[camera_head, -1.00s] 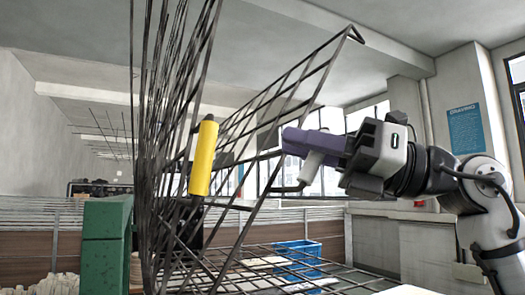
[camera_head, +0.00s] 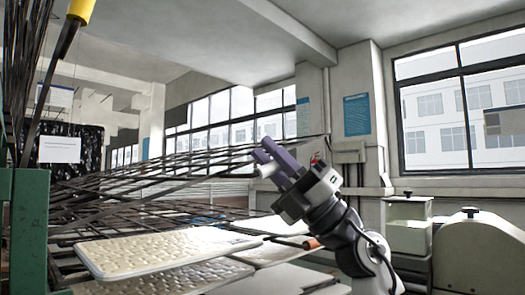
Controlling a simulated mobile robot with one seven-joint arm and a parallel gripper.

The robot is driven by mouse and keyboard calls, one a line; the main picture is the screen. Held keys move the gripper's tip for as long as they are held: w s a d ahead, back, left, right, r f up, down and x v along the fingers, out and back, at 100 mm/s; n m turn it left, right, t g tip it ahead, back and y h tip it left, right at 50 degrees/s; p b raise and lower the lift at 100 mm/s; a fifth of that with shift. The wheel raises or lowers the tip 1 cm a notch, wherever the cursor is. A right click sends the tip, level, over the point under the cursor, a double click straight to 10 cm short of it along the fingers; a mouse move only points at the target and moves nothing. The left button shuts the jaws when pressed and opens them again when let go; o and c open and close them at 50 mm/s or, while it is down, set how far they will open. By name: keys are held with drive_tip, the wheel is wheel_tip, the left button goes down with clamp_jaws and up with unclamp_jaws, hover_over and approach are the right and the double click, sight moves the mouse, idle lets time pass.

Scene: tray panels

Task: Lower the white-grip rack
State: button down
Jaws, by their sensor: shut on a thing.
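My gripper (camera_head: 272,158), with purple fingers, is shut on the white grip, coming from the right. The fingers hide part of the grip. A yellow grip (camera_head: 72,25) belongs to another rack that stands upright at the far left, cut off by the picture edge.
A green post (camera_head: 26,235) stands at the lower left. Pale panels (camera_head: 165,248) lie on lower racks beneath the held rack; a small orange-ended thing (camera_head: 312,243) is near them. Grey-green machines (camera_head: 472,250) stand at the right.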

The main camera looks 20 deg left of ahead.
drive_tip(key=shift+w+d+f+m+t, duration=0.15)
drive_tip(key=shift+w+f+m+t, duration=0.05)
drive_tip(key=shift+f+m+t, duration=0.25)
drive_tip(key=c, duration=1.3)
unclamp_jaws()
drive_tip(key=shift+c, duration=0.2)
drive_tip(key=shift+f, duration=0.1)
drive_tip(key=shift+o, duration=0.9)
drive_tip(key=b+v, duration=0.2)
drive_tip(key=v, duration=0.6)
drive_tip(key=shift+a+f+y+b, duration=0.2)
drive_tip(key=shift+f+y+b, duration=0.1)
drive_tip(key=shift+f+b, duration=0.15)
drive_tip(key=v, duration=0.5)
drive_tip(key=shift+d+r+b, duration=0.1)
drive_tip(key=shift+d+b, duration=0.3)
drive_tip(key=shift+d, duration=0.25)
drive_tip(key=shift+c, duration=0.9)
drive_tip(key=shift+w+a, duration=0.1)
drive_tip(key=shift+a, duration=0.15)
drive_tip(key=shift+a, duration=0.1)
